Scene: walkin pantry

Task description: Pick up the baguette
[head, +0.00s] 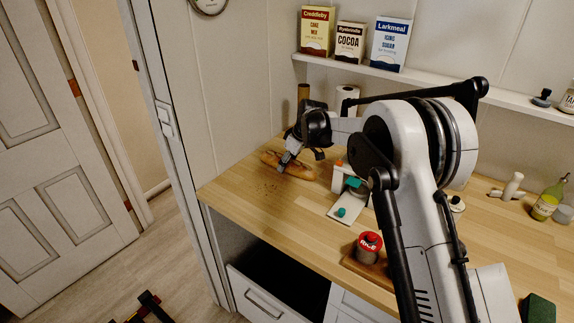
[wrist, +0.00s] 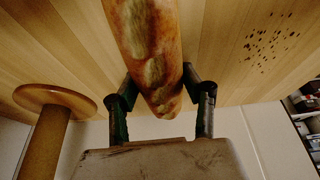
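The baguette (head: 288,166) is a brown, crusty loaf lying on the wooden counter near its far left corner. My gripper (head: 286,160) reaches down over it from the right. In the wrist view the baguette (wrist: 150,50) runs from the top edge down between my two fingers (wrist: 158,75), with its rounded end close to the gripper's palm. One fingertip is at each side of the loaf, very near or touching its crust. I cannot tell whether the fingers press on it. Part of the loaf is hidden by my gripper in the head view.
A paper towel roll (head: 345,101) and a brown cylinder (head: 303,93) stand behind my gripper. A white and teal device (head: 350,186) and a red-topped rice can (head: 368,246) are to the right. Crumbs (head: 268,188) lie on bare counter in front of the baguette.

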